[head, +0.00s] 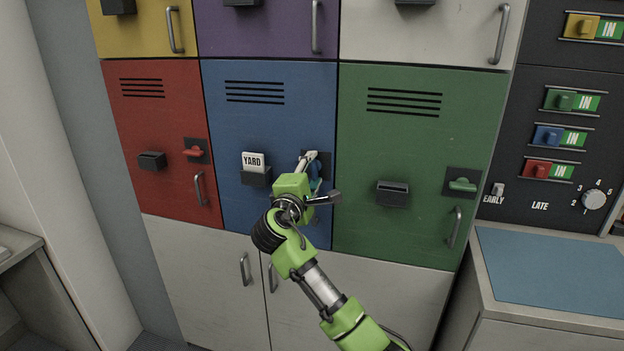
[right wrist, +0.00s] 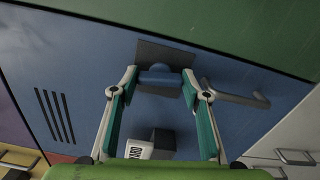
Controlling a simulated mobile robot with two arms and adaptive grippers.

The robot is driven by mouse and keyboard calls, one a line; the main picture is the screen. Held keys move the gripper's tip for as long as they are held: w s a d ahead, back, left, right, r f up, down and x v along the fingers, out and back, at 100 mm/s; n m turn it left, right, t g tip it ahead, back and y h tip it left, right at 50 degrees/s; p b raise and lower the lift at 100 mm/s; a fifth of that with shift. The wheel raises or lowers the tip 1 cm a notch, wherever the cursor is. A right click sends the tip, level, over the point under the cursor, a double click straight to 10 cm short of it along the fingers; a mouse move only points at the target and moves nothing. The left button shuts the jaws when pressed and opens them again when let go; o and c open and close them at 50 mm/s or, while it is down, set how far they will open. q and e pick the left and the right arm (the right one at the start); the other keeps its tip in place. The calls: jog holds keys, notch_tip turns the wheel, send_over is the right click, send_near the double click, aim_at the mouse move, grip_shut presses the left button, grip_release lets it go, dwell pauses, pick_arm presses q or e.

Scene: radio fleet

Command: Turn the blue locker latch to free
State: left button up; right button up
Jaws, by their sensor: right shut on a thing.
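The blue locker (head: 268,125) is in the middle of the head view, with vent slots on its door. Its blue latch (right wrist: 160,76) sits on a dark square plate (right wrist: 158,52) in the right wrist view. My right gripper (head: 312,163) is at this latch and hides much of it in the head view. In the right wrist view its two fingers stand on either side of the blue latch handle, shut on its ends. The handle runs across the direction of the vent slots, so it looks roughly upright on the door. My left gripper is not in view.
A YARD card (head: 254,161) stands in a dark holder (head: 256,177) left of the latch. The red latch (head: 192,152) and green latch (head: 462,185) lie about level. A door handle (right wrist: 235,94) is close to my right fingers. A dark switch panel (head: 545,130) is at right.

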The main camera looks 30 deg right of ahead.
jog(key=shift+f+m+b, duration=0.1)
jog(key=shift+m+b, duration=0.5)
jog(key=shift+m, duration=0.4)
jog(key=o, duration=1.1)
jog(key=v, duration=1.2)
